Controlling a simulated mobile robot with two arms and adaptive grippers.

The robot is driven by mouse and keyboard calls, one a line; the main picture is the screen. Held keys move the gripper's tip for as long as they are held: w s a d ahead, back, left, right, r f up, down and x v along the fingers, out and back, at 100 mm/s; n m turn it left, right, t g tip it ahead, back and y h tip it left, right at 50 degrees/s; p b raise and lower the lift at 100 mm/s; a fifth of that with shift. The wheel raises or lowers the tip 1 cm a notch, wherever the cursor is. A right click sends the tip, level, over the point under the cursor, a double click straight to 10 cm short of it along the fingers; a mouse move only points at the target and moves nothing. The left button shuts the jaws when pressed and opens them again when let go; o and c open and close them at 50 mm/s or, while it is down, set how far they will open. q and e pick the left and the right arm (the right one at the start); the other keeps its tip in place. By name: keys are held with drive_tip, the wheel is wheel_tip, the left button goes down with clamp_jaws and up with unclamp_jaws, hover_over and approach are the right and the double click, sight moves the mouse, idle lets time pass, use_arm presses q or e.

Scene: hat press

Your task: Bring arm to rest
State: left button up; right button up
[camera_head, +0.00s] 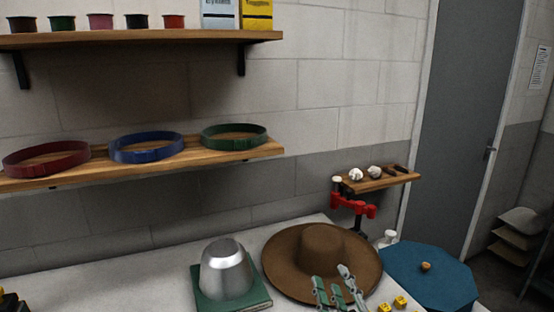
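My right gripper (333,280) is at the bottom, right of centre, in front of the wide brown hat (289,262). Its grey fingers with green pads point upward and stand apart, with nothing seen between them. The fingers overlap the hat's near brim in the picture; I cannot tell whether they touch it. The rest of that arm is cut off by the frame. My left gripper is not recognisable in view.
A metal hat form (226,270) on a green base (262,297) stands left of the hat. A blue octagonal piece (450,275) and small yellow blocks (400,302) are to the right. Hat bands lie on the lower wall shelf (240,152).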

drive_tip(key=s+d+f+m+g+h, duration=0.2)
drive_tip(key=s+d+f+m+g, duration=0.25)
drive_tip(key=f, duration=0.35)
drive_tip(key=s+d+f+m+g+h, duration=0.1)
drive_tip(key=s+d+f+m+g, duration=0.2)
drive_tip(key=s+f, duration=0.35)
drive_tip(key=s+f+m+g, duration=0.1)
drive_tip(key=s+f+g, duration=0.35)
drive_tip(key=s, duration=0.35)
drive_tip(key=s+f+m+g, duration=0.25)
drive_tip(key=s+f, duration=0.35)
drive_tip(key=s, duration=0.3)
wheel_tip(320, 180, down, 28)
drive_tip(key=s+f+n+g, duration=0.1)
drive_tip(key=s+g, duration=0.1)
drive_tip(key=s, duration=0.1)
drive_tip(key=s+d+f, duration=0.1)
drive_tip(key=s+f, duration=0.6)
drive_tip(key=s, duration=0.1)
drive_tip(key=s+d+f+g, duration=0.1)
drive_tip(key=s+d+f, duration=0.1)
drive_tip(key=s+f, duration=0.5)
drive_tip(key=shift+s+d, duration=0.3)
drive_tip(key=shift+s, duration=0.15)
